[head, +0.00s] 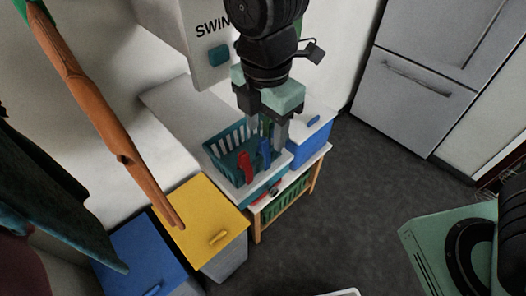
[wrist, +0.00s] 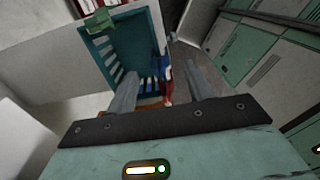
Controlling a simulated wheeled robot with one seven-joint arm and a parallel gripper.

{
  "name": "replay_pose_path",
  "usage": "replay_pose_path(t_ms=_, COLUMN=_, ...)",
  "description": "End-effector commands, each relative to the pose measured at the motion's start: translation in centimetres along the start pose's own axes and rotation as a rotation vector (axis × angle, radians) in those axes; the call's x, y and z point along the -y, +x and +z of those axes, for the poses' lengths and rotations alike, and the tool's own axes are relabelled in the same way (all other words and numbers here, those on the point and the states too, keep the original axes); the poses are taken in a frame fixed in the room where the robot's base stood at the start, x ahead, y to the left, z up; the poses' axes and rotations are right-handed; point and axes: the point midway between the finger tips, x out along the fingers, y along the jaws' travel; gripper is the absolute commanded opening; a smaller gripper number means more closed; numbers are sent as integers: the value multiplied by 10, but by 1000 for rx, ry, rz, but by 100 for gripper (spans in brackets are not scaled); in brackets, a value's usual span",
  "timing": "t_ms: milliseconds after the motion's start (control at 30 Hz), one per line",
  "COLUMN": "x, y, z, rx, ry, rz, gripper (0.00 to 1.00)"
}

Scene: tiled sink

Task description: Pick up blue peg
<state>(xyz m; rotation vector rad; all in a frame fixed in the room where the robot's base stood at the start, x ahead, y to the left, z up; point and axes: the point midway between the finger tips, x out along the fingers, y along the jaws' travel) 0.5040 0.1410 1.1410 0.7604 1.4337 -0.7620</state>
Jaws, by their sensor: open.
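The blue peg (head: 264,151) stands upright at the near right side of a teal slatted basket (head: 212,151), to the right of a red peg (head: 244,166). My gripper (head: 268,142) points down over this side of the basket with its fingers apart, close to the blue peg. In the wrist view the blue peg (wrist: 163,70) shows between the two open fingers, nearer the right one, with the red peg (wrist: 168,93) just below it. Whether a finger touches the blue peg cannot be told. My gripper hides part of the basket's far right side.
A yellow-lidded bin (head: 205,222) and a blue-lidded bin (head: 140,258) stand at lower left. A wall-mounted white box (head: 205,65) is close to my arm.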

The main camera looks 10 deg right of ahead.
Motion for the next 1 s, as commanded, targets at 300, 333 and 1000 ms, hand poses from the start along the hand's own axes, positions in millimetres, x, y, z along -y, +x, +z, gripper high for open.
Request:
replay_pose_path(t_ms=300, x=0, y=24, z=-2, rx=0, ry=-1, rz=-2, gripper=52)
replay_pose_path(t_ms=333, x=0, y=27, z=-2, rx=1, ry=0, rz=-3, gripper=52)
replay_pose_path(t_ms=1000, x=-1, y=70, z=-5, rx=-1, ry=0, rz=2, gripper=41)
